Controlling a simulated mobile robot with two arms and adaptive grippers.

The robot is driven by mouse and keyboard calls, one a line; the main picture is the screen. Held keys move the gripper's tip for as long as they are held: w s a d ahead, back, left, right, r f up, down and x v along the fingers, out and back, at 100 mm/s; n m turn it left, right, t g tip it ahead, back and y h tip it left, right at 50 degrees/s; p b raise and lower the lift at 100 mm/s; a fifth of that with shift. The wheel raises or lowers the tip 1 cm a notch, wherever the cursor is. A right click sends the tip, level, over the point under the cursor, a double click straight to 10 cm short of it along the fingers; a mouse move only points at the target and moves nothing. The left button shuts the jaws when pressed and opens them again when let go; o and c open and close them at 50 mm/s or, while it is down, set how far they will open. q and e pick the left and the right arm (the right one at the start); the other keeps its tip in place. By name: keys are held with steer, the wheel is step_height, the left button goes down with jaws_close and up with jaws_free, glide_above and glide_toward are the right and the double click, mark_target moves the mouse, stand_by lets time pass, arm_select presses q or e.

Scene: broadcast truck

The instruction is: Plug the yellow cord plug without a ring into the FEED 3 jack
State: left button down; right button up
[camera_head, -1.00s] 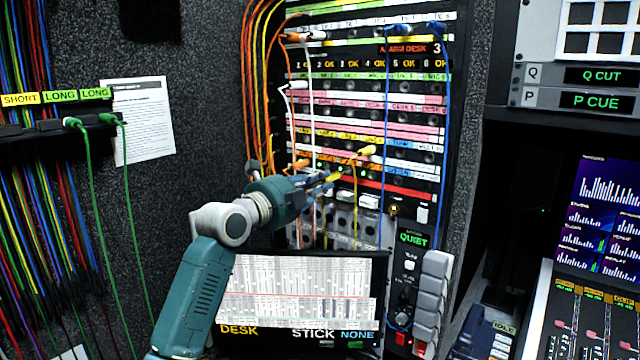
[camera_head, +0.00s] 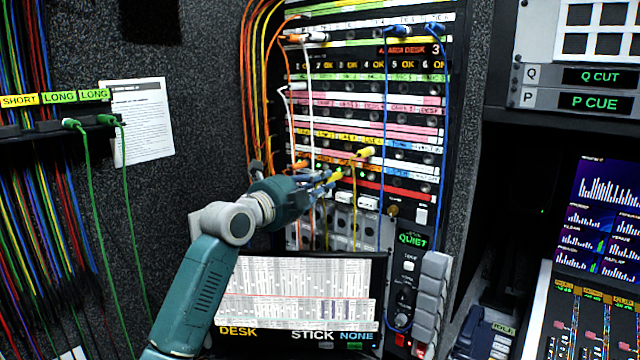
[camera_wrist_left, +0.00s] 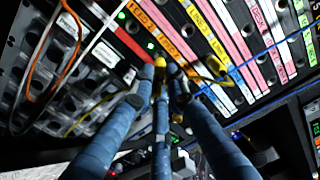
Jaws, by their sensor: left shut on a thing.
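My left gripper (camera_head: 326,180) is at the lower part of the patch panel (camera_head: 420,145), shut on a yellow plug (camera_head: 337,174). An orange label strip with FEED lettering (camera_wrist_left: 150,22) runs near the held plug. The FEED 3 jack itself cannot be made out. My right gripper is out of view.
Orange (camera_head: 299,163), white and blue plugs (camera_head: 398,30) sit in the panel, with cords hanging across it. A screen (camera_head: 295,290) stands below the gripper. A QUIET unit (camera_head: 412,240) is at its right. Green plugs (camera_head: 108,119) hang on the left rack.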

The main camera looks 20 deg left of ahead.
mark_target(326, 180)
arm_select(q)
steer(key=shift+x, duration=1.55)
steer(key=c, duration=1.7)
jaws_free()
steer(key=shift+o, duration=0.2)
steer(key=v, duration=1.2)
steer(key=shift+d, duration=0.1)
